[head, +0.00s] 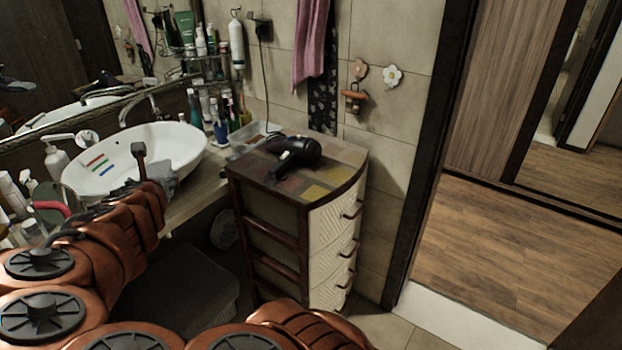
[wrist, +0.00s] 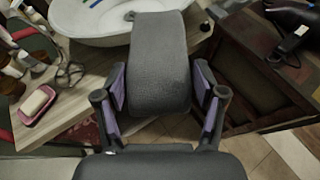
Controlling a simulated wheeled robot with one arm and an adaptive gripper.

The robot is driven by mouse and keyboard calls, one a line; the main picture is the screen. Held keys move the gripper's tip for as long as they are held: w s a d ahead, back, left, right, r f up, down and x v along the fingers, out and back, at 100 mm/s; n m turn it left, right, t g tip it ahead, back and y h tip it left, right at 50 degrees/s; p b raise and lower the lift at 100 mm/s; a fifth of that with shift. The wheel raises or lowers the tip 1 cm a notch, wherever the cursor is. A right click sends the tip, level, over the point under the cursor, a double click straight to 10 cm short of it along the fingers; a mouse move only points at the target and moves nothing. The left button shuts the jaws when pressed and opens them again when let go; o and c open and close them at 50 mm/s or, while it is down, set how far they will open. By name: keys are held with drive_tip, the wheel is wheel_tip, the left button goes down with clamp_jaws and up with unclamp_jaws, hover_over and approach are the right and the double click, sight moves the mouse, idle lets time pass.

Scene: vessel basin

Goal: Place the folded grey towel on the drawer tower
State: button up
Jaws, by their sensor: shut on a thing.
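The folded grey towel (wrist: 158,62) is between the purple-padded fingers of my gripper (wrist: 160,90) in the wrist view, and the gripper is shut on it. In the head view a small grey part of the towel (head: 166,178) shows at the front of the basin, with my arm hiding much of it. The drawer tower (head: 335,165) stands right of the towel, with a patchwork top, dark frame and pale drawer fronts. It also shows in the wrist view (wrist: 246,72) at the upper right, apart from the towel.
A black hair dryer (head: 294,154) lies on the tower top, leaving bare room at its front and right. The white basin (head: 120,158) sits on a wooden counter. Bottles and a clear tray (head: 250,136) stand behind. A pink soap dish (wrist: 38,104) is on the counter.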

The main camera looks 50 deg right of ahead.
drive_tip(key=s+d+f+m+g+h+b, duration=0.25)
drive_tip(key=s+d+b, duration=0.2)
drive_tip(key=d, duration=0.55)
drive_tip(key=s+d+f+m+g+h+b, duration=0.2)
drive_tip(key=s+d+f+m+b, duration=0.15)
drive_tip(key=s+d, duration=0.45)
drive_tip(key=s+d+f+m+g+h+b, duration=0.25)
drive_tip(key=s+d+m+g+b, duration=0.35)
drive_tip(key=s+d, duration=0.85)
drive_tip(key=p, duration=0.2)
hover_over(332, 179)
drive_tip(key=a, duration=0.1)
drive_tip(key=shift+s+a+f+n+g+y, duration=0.1)
drive_tip(key=shift+s+f+n+g+y, duration=0.1)
drive_tip(key=shift+f, duration=0.2)
drive_tip(key=shift+s+a+f+n+g+y, duration=0.1)
drive_tip(key=shift+f+g, duration=0.05)
drive_tip(key=shift+f, duration=0.25)
drive_tip(key=shift+w+d+f, duration=0.15)
drive_tip(key=shift+w+d, duration=0.3)
drive_tip(key=shift+d, duration=0.3)
drive_tip(key=shift+f, duration=1.7)
drive_tip(key=o, duration=1.1)
drive_tip(key=shift+f, duration=0.1)
